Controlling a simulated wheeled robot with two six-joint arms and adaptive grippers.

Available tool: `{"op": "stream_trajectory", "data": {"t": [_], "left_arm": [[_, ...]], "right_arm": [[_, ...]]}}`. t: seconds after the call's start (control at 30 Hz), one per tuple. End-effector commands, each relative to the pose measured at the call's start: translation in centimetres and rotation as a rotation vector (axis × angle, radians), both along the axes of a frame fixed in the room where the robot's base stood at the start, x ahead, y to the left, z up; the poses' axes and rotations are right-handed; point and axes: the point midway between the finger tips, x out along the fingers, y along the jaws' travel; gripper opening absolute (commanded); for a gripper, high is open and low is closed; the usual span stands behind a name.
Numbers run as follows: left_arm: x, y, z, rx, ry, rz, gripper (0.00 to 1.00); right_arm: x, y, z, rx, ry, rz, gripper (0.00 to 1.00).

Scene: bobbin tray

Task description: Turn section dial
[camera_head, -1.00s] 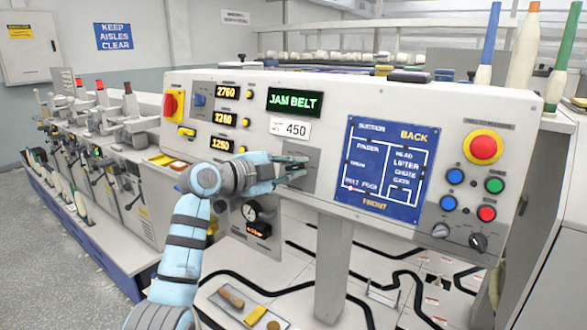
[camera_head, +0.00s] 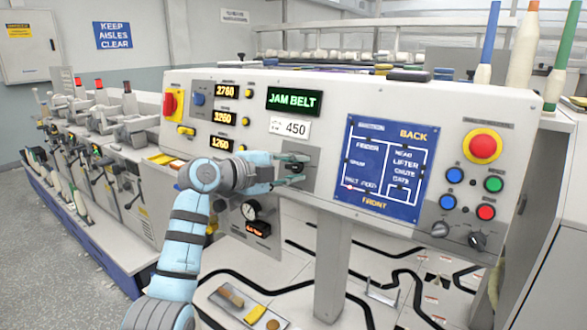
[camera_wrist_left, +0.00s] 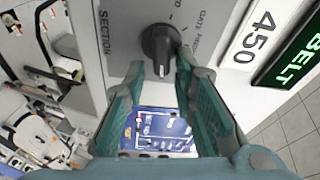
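The section dial (camera_wrist_left: 160,45) is a black pointer knob on the grey panel, beside the printed word SECTION in the left wrist view. My left gripper (camera_wrist_left: 160,65) has its two green fingers apart, with the tips on either side of the knob's near end. I cannot tell whether they touch it. In the head view my left gripper (camera_head: 292,169) is at the panel, below the 450 label, and mostly hides the dial. The green display (camera_head: 294,101) reads JAM BELT. My right gripper is not in view.
Right of the dial is a blue diagram board (camera_head: 382,170). Farther right are a red emergency button (camera_head: 482,145) and several smaller buttons and knobs. A grey post (camera_head: 333,265) stands under the panel.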

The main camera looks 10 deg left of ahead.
Motion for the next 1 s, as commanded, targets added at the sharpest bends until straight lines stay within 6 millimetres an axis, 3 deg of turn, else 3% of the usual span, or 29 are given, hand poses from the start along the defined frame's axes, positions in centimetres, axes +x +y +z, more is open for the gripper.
{"op": "stream_trajectory", "data": {"t": [0.37,0.8,1.0], "left_arm": [[-0.4,0.4,0.2,-0.001,-0.002,0.002,0.33],[-8.6,6.4,2.2,0.002,-0.003,0.004,0.33],[-9.6,6.9,2.4,-0.001,-0.001,-0.001,0.33]], "right_arm": [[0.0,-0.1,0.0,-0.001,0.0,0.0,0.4],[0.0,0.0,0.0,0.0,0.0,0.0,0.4],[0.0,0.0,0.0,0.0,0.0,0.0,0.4]]}}
